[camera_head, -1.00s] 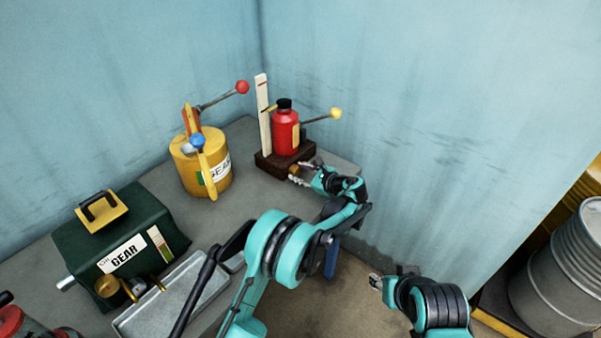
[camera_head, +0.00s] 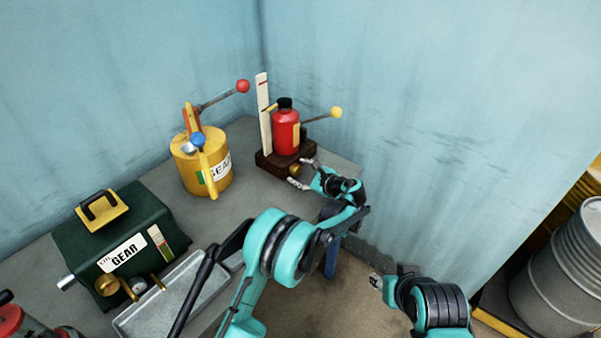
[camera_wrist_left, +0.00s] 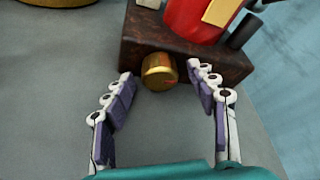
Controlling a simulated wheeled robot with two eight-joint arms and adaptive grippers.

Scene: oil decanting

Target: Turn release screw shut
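The release screw is a round brass knob (camera_wrist_left: 159,72) on the front face of the dark brown jack base (camera_wrist_left: 183,50); it also shows in the head view (camera_head: 295,169). A dark red mark shows on the knob's face. The red jack bottle (camera_head: 286,132) stands on the base. My left gripper (camera_wrist_left: 158,75) is open, its fingers spread to either side of the knob with gaps between. In the head view my left gripper (camera_head: 302,173) is at the front of the base. My right gripper (camera_head: 376,282) is low at the right; its finger opening is too small to judge.
A green gear box (camera_head: 120,245) and a metal tray (camera_head: 165,305) are at the left on the grey table (camera_head: 245,195). A white gauge strip (camera_head: 263,115) stands beside the bottle. A steel drum (camera_head: 560,270) is at right.

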